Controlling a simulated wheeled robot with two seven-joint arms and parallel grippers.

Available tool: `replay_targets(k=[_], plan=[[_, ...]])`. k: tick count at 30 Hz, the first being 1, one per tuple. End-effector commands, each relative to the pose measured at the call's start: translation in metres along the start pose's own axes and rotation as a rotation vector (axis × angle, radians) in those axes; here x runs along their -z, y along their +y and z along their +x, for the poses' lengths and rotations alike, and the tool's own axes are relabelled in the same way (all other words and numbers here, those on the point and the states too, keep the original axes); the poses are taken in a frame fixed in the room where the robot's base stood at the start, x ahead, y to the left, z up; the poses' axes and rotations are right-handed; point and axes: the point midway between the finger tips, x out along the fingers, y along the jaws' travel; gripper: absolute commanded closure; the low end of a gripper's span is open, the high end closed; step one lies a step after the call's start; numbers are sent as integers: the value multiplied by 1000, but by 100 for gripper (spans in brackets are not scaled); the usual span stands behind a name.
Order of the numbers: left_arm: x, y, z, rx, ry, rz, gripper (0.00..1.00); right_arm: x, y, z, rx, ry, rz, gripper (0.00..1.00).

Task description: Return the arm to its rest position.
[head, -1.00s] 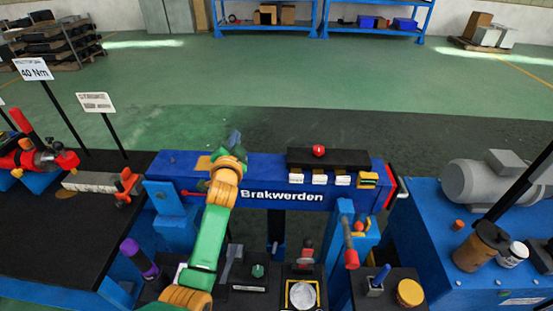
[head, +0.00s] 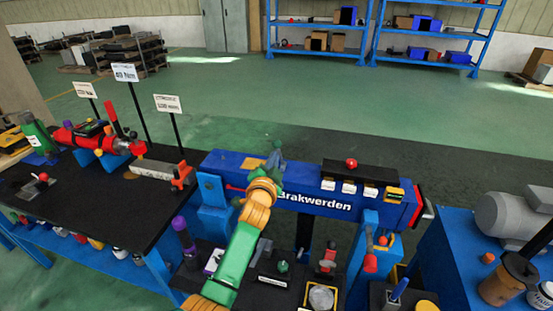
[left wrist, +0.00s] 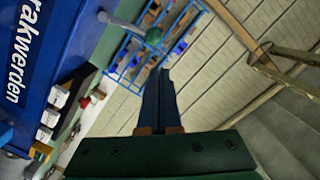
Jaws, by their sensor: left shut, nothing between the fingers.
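My left arm, green and orange, reaches up from the bottom of the head view. My left gripper (head: 276,155) is over the left part of the blue beam marked "Brakwerden" (head: 320,203). In the left wrist view my left gripper (left wrist: 160,78) points upward in the picture, its dark fingers together with nothing between them. The blue beam (left wrist: 35,50) runs along the left of that view. Whether the gripper touches the beam cannot be told. My right gripper is not in view.
A green ball on a grey rod (left wrist: 140,30) is near the fingers in the left wrist view. A black-topped bench (head: 110,215) with red tools and signs stands left. A blue table with a grey motor (head: 505,220) stands right. Open green floor (head: 300,100) lies behind.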

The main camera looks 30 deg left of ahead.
Motion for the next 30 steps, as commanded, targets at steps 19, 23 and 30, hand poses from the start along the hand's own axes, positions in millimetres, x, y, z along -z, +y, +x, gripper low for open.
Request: replay_targets(k=[19,23,30], plan=[[-44,42,-41,-131,-144,-82,100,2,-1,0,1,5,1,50],[-90,98,-117,-331,-356,-203,100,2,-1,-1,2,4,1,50],[-123,147,-230,-578,-624,-313,100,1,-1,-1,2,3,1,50]])
